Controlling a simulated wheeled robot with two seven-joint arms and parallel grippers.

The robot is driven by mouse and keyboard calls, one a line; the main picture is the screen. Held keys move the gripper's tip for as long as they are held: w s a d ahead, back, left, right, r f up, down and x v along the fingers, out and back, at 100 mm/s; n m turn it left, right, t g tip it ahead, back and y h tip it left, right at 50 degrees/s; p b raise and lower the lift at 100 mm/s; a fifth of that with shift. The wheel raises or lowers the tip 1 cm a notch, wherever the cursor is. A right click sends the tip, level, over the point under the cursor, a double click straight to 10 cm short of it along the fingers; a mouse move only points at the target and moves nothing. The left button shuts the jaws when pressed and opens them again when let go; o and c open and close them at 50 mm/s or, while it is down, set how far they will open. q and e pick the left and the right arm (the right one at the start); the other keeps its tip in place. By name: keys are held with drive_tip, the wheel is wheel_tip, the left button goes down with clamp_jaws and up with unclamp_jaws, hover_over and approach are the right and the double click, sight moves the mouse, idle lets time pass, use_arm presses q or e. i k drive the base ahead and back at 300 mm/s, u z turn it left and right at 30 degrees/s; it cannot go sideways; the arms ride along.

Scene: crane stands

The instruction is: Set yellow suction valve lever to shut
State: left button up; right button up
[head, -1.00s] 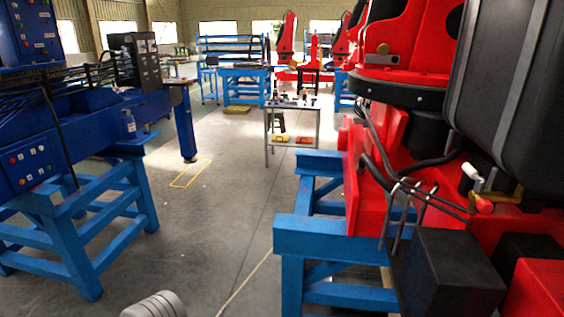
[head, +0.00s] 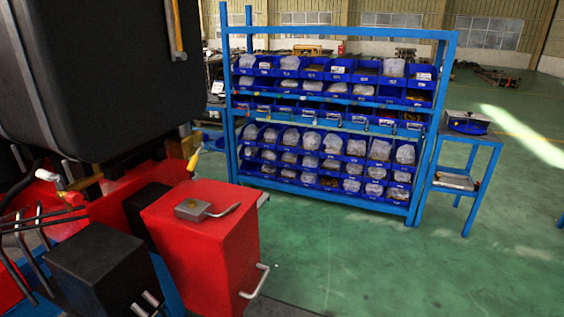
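A small lever with a yellow grip (head: 193,160) stands up at a tilt behind the red box, below the large black tank (head: 95,75). Its lower end is hidden behind the red box (head: 205,235), so I cannot tell the valve's position. Neither of my grippers shows in the head view.
A black box (head: 100,265) stands left of the red box, which has a metal handle (head: 257,282) low on its right side. A blue rack (head: 335,110) of bins stands behind, with a small blue table (head: 470,150) beside it. Green floor (head: 420,265) is clear at right.

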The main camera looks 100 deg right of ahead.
sight(193, 161)
drive_tip(key=z, duration=2.2)
